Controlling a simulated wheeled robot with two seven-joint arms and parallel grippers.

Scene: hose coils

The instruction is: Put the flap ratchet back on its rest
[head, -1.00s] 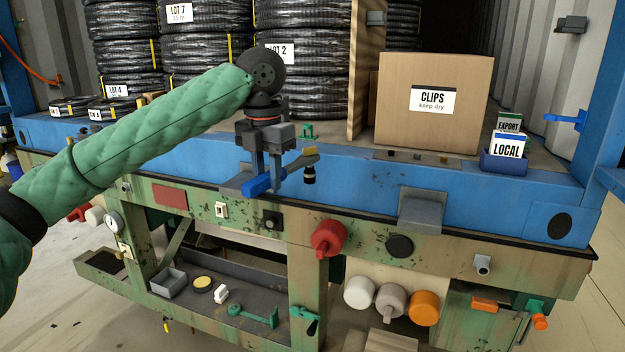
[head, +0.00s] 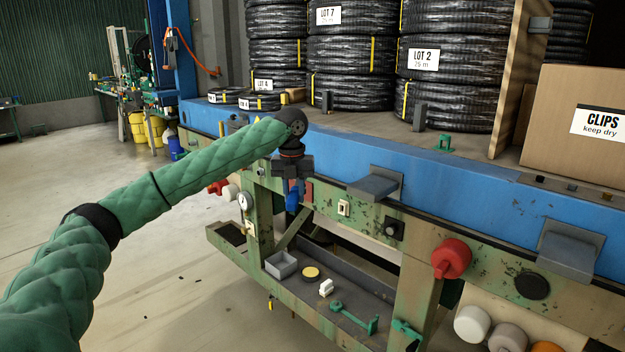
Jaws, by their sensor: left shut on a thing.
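My left gripper (head: 292,180) points down in front of the blue bench edge, left of a grey bracket. It is shut on a blue-handled tool (head: 293,201), which I take to be the flap ratchet. Only its blue part shows clearly below the jaws; the rest of it is hidden or seen end-on. The tool hangs clear of the bracket. Two grey brackets stick out from the blue edge, a left one (head: 375,186) and a right one (head: 569,252). Both look empty; I cannot tell whether either is the rest. My right gripper is out of view.
Black hose coils (head: 351,82) and a CLIPS box (head: 572,122) stand on the deck. A red knob (head: 451,259) and a black knob (head: 394,229) stick out of the front beam. A low shelf (head: 345,318) holds small parts. The floor at left is open.

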